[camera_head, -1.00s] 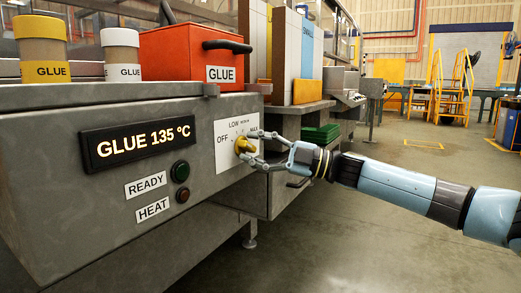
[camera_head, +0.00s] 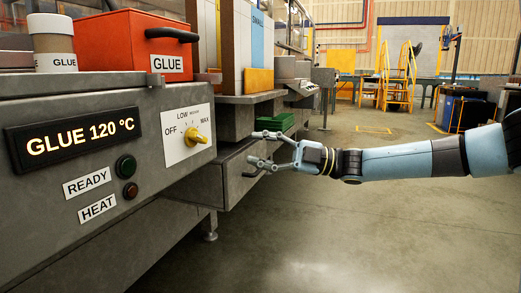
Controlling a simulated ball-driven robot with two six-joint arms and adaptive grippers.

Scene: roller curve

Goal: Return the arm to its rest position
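My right gripper (camera_head: 258,150) is open and empty, with its two fingers spread apart and pointing left. Its light-blue arm (camera_head: 395,160) comes in from the right edge. The gripper is to the right of the yellow knob (camera_head: 195,137) and apart from it. The knob sits on a white dial plate (camera_head: 182,152) marked OFF, LOW and MAX. The glue unit's display (camera_head: 72,137) reads "GLUE 120 °C". The READY lamp (camera_head: 126,166) is green-dark and the HEAT lamp (camera_head: 131,191) is reddish-dark. My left gripper is not in view.
A grey drawer front with a handle (camera_head: 250,174) is just behind the gripper's fingertips. An orange glue box (camera_head: 130,55) and a glue pot (camera_head: 54,43) stand on the unit. Green trays (camera_head: 275,122) lie behind the gripper. The floor (camera_head: 360,235) at lower right is open.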

